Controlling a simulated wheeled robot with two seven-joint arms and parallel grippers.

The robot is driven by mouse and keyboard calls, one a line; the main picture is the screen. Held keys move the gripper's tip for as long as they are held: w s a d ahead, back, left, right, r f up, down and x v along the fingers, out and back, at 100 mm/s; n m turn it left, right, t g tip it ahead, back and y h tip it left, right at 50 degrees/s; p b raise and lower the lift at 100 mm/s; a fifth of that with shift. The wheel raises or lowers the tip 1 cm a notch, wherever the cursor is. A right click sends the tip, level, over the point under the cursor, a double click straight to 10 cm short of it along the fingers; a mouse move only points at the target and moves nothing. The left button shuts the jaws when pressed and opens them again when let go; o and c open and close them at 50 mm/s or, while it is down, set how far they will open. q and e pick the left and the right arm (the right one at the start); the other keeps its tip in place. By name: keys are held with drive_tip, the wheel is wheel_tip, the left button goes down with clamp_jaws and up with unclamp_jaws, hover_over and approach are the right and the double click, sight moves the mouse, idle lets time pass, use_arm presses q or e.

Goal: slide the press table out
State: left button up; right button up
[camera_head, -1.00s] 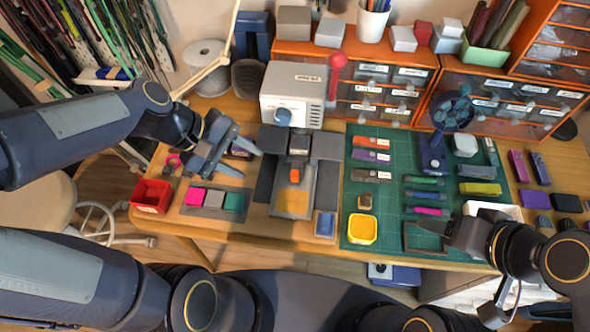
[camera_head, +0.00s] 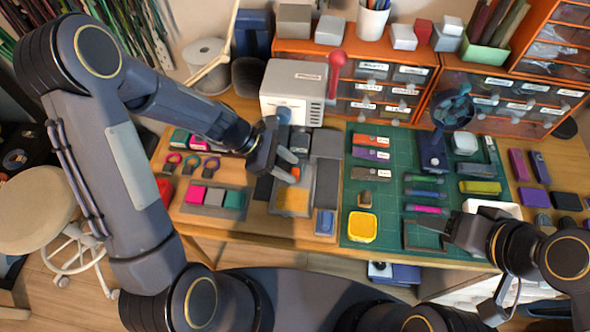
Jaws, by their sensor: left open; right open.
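The press (camera_head: 293,80) is a white box with a red lever (camera_head: 336,62) at the back middle of the table. In front of it lies a grey and black base with an orange-yellow plate (camera_head: 291,201), which seems to be the press table. My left gripper (camera_head: 293,167) is open over the back part of this base, just in front of the press. It hides much of the middle there, and I cannot tell whether it touches anything. My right gripper (camera_head: 446,236) is at the right, near the front edge of the green mat; its fingers are seen edge-on.
A tray (camera_head: 213,212) with pink, grey and green blocks lies left of the base. The green mat (camera_head: 395,205) holds a yellow dish (camera_head: 362,227) and several tools. Orange drawers (camera_head: 345,97) stand behind.

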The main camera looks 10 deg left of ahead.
use_arm(q)
drive_tip(key=shift+x, duration=1.4)
clamp_jaws()
